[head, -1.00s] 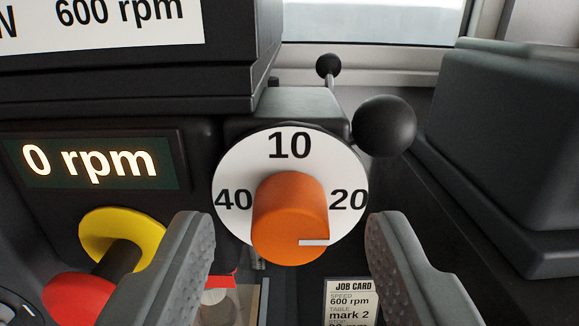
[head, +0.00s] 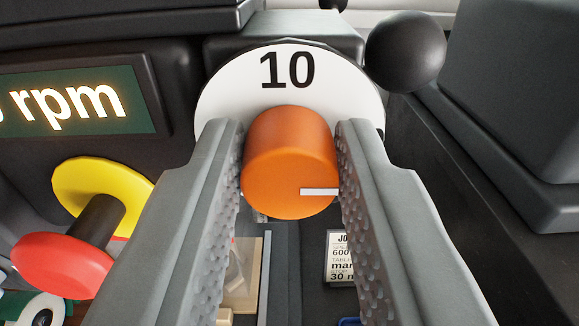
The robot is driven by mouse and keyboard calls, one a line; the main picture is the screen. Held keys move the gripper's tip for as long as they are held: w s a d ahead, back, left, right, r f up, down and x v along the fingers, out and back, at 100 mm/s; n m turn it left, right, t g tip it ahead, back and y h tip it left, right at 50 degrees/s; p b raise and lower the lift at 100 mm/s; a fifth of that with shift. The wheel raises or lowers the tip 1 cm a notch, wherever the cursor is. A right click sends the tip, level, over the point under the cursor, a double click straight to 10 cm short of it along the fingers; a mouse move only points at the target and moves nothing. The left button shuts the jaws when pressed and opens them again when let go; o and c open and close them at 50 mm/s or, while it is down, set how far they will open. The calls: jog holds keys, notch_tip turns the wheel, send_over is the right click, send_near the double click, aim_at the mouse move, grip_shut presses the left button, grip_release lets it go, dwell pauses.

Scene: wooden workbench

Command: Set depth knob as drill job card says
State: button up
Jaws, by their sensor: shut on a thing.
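The orange depth knob (head: 288,160) stands out from a white dial (head: 330,75) marked 10 at its top. My gripper (head: 290,165) is shut on the knob, one finger at its left side and one at its right. The knob's white pointer line lies level and points right. The fingers hide the dial's side marks. The job card (head: 341,262) is low, behind my right finger, partly covered; "600", "mar" and "30 m" can be read on it.
A green display (head: 75,105) showing "rpm" is at the left. Below it are a yellow disc (head: 80,185) and a red button (head: 62,262). A black ball-ended lever (head: 405,50) is at the upper right, close to the dial. A dark housing (head: 520,110) fills the right side.

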jog(key=shift+m, duration=0.4)
jog(key=m, duration=0.3)
jog(key=shift+m, duration=0.4)
jog(key=m, duration=0.4)
jog(key=shift+d+f+m, duration=0.1)
jog(key=shift+m, duration=0.2)
jog(key=m, duration=0.4)
jog(key=shift+f+m, duration=0.15)
jog(key=shift+m, duration=2.05)
jog(key=o, duration=1)
jog(key=shift+d, duration=0.1)
